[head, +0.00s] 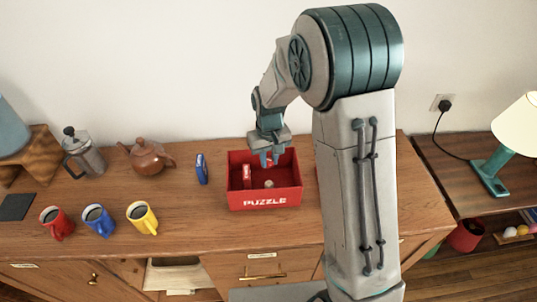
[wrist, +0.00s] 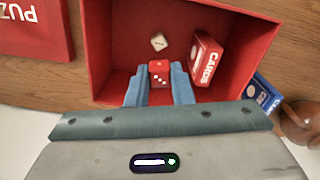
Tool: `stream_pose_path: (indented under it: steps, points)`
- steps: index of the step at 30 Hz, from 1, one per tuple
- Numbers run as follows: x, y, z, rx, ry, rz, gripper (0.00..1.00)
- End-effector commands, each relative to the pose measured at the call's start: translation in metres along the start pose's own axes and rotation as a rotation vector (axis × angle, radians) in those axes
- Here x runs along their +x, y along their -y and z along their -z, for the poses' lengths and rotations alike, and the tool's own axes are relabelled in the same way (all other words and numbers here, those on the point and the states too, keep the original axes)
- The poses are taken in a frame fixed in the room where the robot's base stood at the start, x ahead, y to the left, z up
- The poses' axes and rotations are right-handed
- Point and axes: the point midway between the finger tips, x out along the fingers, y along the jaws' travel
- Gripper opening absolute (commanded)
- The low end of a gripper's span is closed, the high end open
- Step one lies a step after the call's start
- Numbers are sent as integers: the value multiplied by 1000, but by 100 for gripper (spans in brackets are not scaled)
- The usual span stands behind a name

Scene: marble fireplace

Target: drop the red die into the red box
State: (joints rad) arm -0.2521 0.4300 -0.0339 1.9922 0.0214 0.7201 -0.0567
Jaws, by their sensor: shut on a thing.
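My gripper (head: 269,160) points down over the open red box (head: 265,201), which is marked PUZZLE on its front in the head view. In the wrist view my gripper (wrist: 158,90) is shut on the red die (wrist: 159,74), with blue fingers on both sides of it. The box's wall (wrist: 97,45) surrounds the die in that view. How high the die is above the box floor I cannot tell. In the head view I cannot make out the die clearly against the red box.
Inside the box are a red card pack (wrist: 206,60) and a pale die (wrist: 159,42). A blue card pack (head: 201,168) stands left of the box, near a brown teapot (head: 148,157). Red, blue and yellow mugs (head: 142,217) stand farther left. Bare wood lies before the box.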

Motion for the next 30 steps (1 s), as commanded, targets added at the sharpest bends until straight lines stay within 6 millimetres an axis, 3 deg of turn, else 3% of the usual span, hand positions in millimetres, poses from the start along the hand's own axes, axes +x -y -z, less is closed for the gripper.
stream_pose_path:
  steps: [4,13,14,16,26,30]
  points:
    - [16,1,0,-2,1,0,0]
    - [16,1,0,-3,0,0,0]
    - [16,1,0,-3,0,0,29]
    - [16,1,0,-3,0,0,46]
    - [14,1,0,-3,-1,0,46]
    - [-2,1,1,-3,-6,0,46]
